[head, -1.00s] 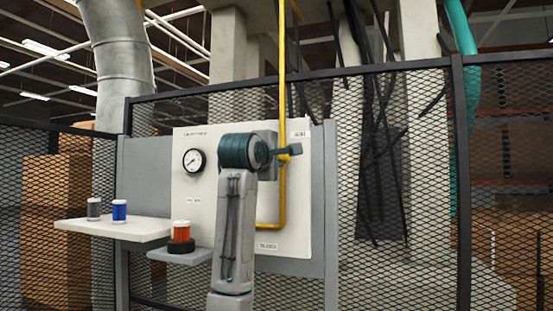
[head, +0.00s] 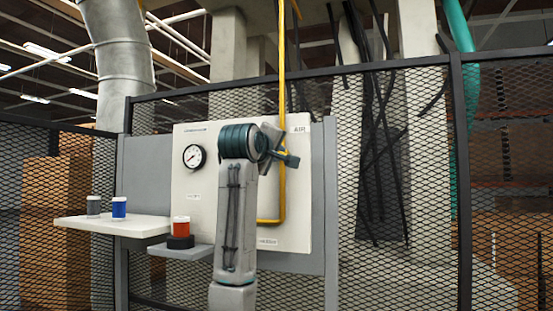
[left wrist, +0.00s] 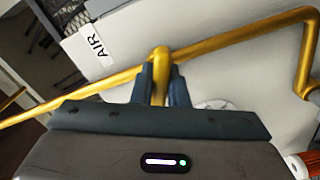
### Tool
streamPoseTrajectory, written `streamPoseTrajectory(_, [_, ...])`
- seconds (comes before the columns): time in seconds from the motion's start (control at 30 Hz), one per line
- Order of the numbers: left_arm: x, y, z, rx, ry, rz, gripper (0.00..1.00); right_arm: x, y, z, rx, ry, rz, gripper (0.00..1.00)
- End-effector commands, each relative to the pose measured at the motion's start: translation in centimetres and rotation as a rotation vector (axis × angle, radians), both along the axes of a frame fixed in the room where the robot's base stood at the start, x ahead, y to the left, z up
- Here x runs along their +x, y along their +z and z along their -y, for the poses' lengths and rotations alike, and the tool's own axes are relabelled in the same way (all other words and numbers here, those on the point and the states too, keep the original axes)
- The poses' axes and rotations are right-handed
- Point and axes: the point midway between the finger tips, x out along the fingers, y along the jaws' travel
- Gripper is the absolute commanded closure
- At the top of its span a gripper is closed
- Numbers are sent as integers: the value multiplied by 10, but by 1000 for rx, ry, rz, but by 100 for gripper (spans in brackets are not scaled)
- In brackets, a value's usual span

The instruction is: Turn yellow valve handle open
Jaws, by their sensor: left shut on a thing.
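The yellow valve handle (left wrist: 160,58) is a short rounded yellow bar in the left wrist view. It stands in front of the yellow pipe (left wrist: 95,98), which crosses that view on a slant. My left gripper (left wrist: 161,72) is shut on the handle, with one dark finger on each side. In the head view my left gripper (head: 288,158) is tilted in front of the yellow pipe (head: 282,95), below the AIR label (head: 301,129). My own wrist and gripper hide the handle and valve body there. My right gripper is not in view.
A white panel (head: 188,215) carries a round gauge (head: 194,157). At left, a shelf (head: 85,228) holds a grey cylinder (head: 93,205) and a blue one (head: 119,207). A lower shelf holds a red-orange cylinder (head: 181,225). Mesh fencing (head: 420,200) stands behind.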

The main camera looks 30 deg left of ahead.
Motion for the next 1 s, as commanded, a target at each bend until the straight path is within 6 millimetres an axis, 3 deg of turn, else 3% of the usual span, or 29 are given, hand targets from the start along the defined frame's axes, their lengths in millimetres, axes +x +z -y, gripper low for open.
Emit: streamPoseTrajectory(1.0, [2,-5,1,895,-5,-224,100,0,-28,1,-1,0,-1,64])
